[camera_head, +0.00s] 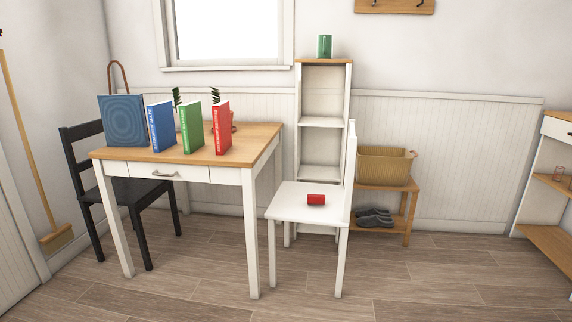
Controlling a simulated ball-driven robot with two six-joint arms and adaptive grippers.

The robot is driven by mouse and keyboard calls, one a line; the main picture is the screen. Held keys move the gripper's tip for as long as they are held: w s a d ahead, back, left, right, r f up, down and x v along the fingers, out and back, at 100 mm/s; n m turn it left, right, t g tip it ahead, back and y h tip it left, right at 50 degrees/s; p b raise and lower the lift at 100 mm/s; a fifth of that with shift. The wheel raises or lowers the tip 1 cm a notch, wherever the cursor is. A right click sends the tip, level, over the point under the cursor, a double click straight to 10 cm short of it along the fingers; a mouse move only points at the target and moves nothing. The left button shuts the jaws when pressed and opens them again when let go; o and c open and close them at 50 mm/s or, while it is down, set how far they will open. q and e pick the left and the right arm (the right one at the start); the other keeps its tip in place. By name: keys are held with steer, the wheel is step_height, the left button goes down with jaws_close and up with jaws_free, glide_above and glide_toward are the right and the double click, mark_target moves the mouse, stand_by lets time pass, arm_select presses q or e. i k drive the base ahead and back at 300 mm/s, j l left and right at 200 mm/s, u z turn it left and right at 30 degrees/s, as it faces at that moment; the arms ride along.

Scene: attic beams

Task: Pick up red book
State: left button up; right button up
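The red book (221,129) stands upright on the wooden tabletop of a white-legged table (240,146). It is the rightmost of three upright books, near the table's right side. A green book (191,129) stands to its left, and a blue book (161,127) stands further left. There are gaps between the books. Neither of my grippers shows in the head view, so I cannot see whether they are open or shut.
A blue bag (122,121) stands at the table's left, with plants behind the books. A black chair (88,190) is at left. A white chair (296,203) holding a red cylinder (316,200) stands at right, before a narrow shelf (322,128). The front floor is clear.

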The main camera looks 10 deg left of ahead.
mark_target(220, 111)
steer(key=i+u, duration=0.25)
steer(key=i, duration=0.25)
steer(key=i+l+u, duration=0.25)
steer(key=i, duration=0.2)
steer(key=i+l+u, duration=0.1)
steer(key=i+u, duration=0.15)
steer(key=i, duration=0.2)
